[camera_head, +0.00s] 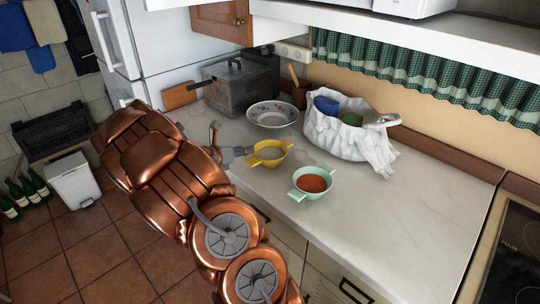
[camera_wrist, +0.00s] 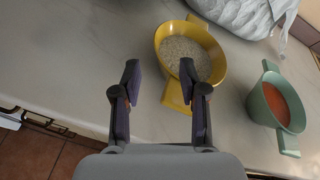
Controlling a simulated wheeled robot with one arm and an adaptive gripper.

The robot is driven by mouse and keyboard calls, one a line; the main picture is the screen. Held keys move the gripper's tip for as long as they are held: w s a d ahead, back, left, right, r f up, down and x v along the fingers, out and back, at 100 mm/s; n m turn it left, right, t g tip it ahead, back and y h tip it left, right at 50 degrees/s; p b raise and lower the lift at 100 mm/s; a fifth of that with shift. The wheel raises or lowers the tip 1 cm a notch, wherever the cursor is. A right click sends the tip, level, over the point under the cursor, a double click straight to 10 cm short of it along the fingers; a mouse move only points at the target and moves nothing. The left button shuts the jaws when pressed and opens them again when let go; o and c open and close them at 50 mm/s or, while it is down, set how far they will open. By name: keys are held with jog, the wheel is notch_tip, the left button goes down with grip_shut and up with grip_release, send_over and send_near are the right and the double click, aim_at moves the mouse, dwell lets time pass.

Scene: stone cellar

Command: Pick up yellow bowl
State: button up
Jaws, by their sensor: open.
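The yellow bowl (camera_head: 268,153) stands upright on the counter and has two flat handles. It holds a pale grainy filling and also shows in the wrist view (camera_wrist: 218,62). My gripper (camera_head: 238,154) is just left of the bowl in the head view. In the wrist view my gripper (camera_wrist: 159,72) has its two fingers spread apart with nothing between them. The right finger overlaps the near side of the bowl, close to its near handle. I cannot tell whether it touches.
A mint-green bowl (camera_head: 308,184) with orange-red contents stands to the right of the yellow bowl. A white bag-lined basket (camera_head: 345,140), a patterned bowl (camera_head: 272,114) and a metal pot (camera_head: 236,86) are behind. The counter's (camera_head: 400,217) right part is clear.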

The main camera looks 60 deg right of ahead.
aim_at(257, 146)
jog(key=shift+p+x, duration=0.95)
jog(key=shift+x, duration=2.9)
grip_shut()
